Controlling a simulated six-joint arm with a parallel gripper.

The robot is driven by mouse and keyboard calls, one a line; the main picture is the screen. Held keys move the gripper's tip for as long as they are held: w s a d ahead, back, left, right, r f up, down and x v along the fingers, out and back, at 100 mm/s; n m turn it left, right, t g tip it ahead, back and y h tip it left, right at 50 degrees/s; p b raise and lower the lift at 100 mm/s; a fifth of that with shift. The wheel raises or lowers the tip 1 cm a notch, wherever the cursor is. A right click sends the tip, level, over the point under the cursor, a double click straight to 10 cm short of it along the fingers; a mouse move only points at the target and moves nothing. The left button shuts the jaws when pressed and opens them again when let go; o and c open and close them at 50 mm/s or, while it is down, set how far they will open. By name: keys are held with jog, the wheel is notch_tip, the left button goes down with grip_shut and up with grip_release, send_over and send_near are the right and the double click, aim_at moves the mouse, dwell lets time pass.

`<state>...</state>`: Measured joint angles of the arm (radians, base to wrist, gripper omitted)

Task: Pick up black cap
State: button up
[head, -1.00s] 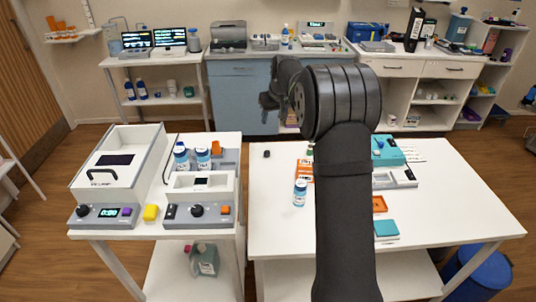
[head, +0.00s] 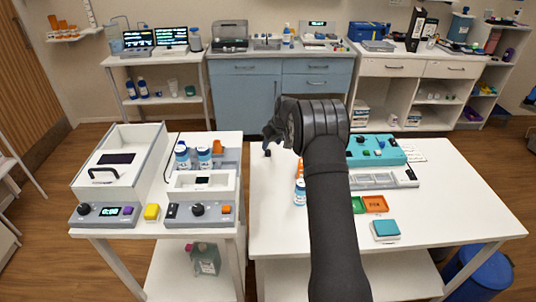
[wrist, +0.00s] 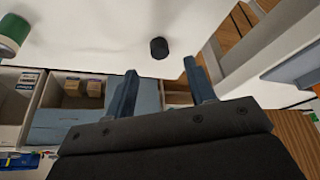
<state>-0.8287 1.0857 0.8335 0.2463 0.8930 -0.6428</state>
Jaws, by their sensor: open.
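The black cap (wrist: 159,48) is a small dark round piece on the white table top. In the wrist view it lies just beyond the fingertips, roughly between their lines. My gripper (wrist: 161,72) is open and empty, with its two blue-grey fingers apart and not touching the cap. In the head view my gripper (head: 269,138) hangs over the far left corner of the right table. The cap (head: 267,153) shows there as a small dark spot close under the fingers.
A white bottle with a blue label (head: 300,192) stands on the right table (head: 290,230), partly behind my arm. A green-and-white round item (wrist: 12,35) shows at the wrist view's upper left. The left table with devices (head: 115,165) stands across a narrow gap.

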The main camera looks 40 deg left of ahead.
aim_at(268, 151)
jog(key=shift+x, duration=2.9)
jog(key=shift+a, duration=0.15)
jog(key=shift+r, duration=0.1)
jog(key=c, duration=1.1)
